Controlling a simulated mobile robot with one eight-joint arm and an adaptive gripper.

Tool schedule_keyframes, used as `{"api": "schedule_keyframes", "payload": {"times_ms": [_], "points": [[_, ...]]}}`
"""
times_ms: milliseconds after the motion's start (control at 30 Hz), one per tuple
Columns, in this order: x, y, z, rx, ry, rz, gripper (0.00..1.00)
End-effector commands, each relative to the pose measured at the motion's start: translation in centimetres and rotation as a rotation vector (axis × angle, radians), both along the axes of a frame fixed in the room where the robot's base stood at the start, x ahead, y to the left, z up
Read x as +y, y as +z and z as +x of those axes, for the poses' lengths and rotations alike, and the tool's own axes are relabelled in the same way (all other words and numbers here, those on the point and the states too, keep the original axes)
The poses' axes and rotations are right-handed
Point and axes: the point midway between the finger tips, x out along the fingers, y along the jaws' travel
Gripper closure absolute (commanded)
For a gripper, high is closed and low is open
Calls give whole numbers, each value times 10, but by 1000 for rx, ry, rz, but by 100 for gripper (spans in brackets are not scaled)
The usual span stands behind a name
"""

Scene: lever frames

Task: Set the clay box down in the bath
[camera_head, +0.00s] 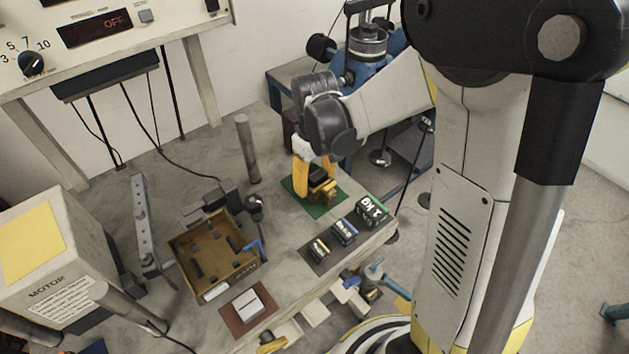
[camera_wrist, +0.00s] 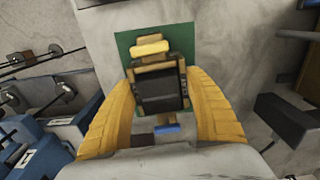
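The clay box (camera_wrist: 160,88), a dark block with brass-coloured edges and a knob, is over the green mat (camera_head: 293,188) near the middle of the bench. It also shows in the head view (camera_head: 323,186), partly hidden by my gripper. My gripper (camera_wrist: 160,80) points down with its yellow fingers on either side of the box, tips close to its sides. I cannot tell whether the fingers press on it, or whether it rests on the mat. The bath (camera_head: 192,275), a brown open-topped tray with dark fittings inside, stands to the left on the bench.
A load hanger or post (camera_head: 256,208) stands at the bath's right. A metal column (camera_head: 247,150) rises behind. Several labelled blocks (camera_head: 345,231) lie on dark mats at the bench's right edge. A white block (camera_head: 248,305) sits on a red-brown mat in front. The motor housing (camera_head: 60,262) is far left.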

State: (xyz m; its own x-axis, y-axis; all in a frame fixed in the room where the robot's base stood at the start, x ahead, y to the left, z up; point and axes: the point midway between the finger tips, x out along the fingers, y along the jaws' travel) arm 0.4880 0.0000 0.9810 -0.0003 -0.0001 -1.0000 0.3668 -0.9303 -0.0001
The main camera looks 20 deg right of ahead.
Motion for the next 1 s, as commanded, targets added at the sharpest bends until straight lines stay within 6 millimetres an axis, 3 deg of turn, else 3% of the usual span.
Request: {"api": "schedule_keyframes", "payload": {"times_ms": [1000], "points": [[0, 50, 0, 0, 0, 0, 81]]}}
